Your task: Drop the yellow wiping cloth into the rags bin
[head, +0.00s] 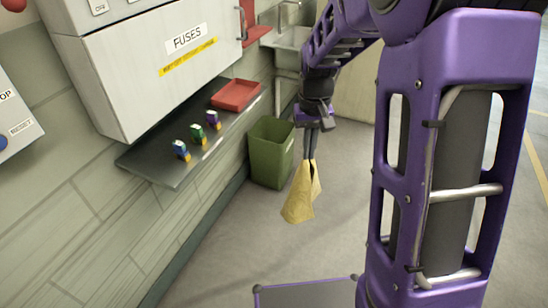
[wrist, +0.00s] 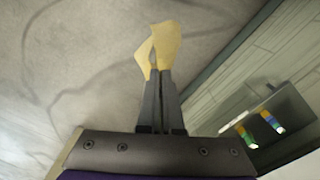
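The yellow wiping cloth (head: 302,194) hangs from my gripper (head: 311,157) in the head view, clear of the floor. My gripper is shut on the upper part of the cloth. In the wrist view the fingers (wrist: 161,76) are close together, with the cloth (wrist: 167,45) spread at their tips. A green open-topped bin (head: 270,155) stands on the floor against the wall, behind and to the left of the cloth in the head view. No label on it can be read. The bin does not show in the wrist view.
A grey shelf (head: 160,163) on the wall holds a red tray (head: 236,95) and several small coloured fuses (head: 198,134). A large fuse cabinet (head: 150,75) is above it. A sink (head: 288,40) stands beyond the bin. The floor (head: 240,235) around the cloth is clear.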

